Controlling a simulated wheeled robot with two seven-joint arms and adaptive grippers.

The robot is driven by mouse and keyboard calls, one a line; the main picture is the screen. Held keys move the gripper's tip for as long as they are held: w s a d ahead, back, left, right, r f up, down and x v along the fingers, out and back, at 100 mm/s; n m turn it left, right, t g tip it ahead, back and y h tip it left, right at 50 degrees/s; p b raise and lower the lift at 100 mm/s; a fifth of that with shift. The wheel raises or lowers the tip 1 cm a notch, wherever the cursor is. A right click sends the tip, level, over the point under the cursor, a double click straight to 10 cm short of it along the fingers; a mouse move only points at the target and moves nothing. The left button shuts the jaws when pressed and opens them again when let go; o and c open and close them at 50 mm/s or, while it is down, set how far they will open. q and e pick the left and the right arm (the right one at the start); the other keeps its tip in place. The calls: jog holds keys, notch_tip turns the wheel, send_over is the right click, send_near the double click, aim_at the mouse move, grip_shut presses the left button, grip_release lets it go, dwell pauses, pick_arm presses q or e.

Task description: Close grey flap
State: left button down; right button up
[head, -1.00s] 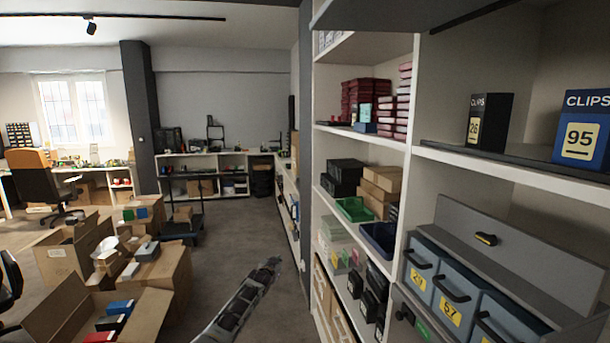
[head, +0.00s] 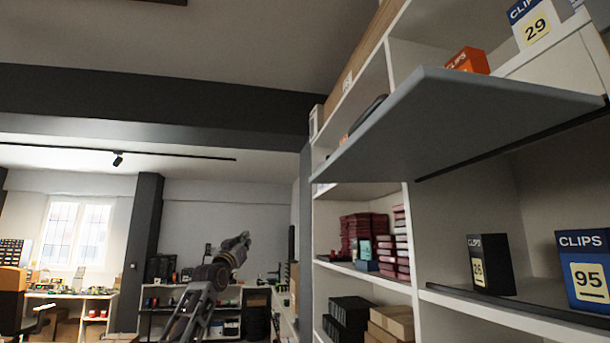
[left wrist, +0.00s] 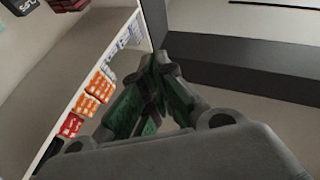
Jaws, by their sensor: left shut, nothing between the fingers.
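The grey flap (head: 455,122) is in the upper right of the head view. It sticks out from the shelf unit, open and roughly level, above the compartment with the black and blue clips boxes. My left gripper (head: 243,240) is left of the flap and lower in the picture, apart from it, pointing up. In the left wrist view the left gripper (left wrist: 153,72) has its fingers together with nothing between them. I do not make out the flap in the left wrist view. My right gripper is not in view.
A black clips box (head: 489,264) and a blue clips box (head: 585,270) stand on the shelf under the flap. An orange box (head: 467,61) stands above it. Dark red boxes (head: 364,232) fill a shelf further back. The space left of the shelves looks free.

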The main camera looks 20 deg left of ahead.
pick_arm(q)
jog(key=s+d+r+m+t+h, duration=0.1)
jog(key=s+d+r+t+h, duration=0.2)
jog(key=s+r, duration=0.65)
jog(key=s+d+r+m+h, duration=0.25)
jog(key=s+r+h, duration=0.25)
jog(key=s+r, duration=0.45)
jog(key=s+d+f+m+g+h, duration=0.1)
jog(key=s+d+m+g+h, duration=0.4)
jog(key=d, duration=0.5)
jog(key=s+d+f+m+g+h, duration=0.1)
jog(key=s+d+m+g+h, duration=0.5)
jog(key=s+d+g+h, duration=0.2)
jog(key=shift+s+d+f+h, duration=0.15)
jog(key=shift+d+f+h, duration=0.05)
jog(key=shift+d+h, duration=0.75)
jog(key=shift+d, duration=0.1)
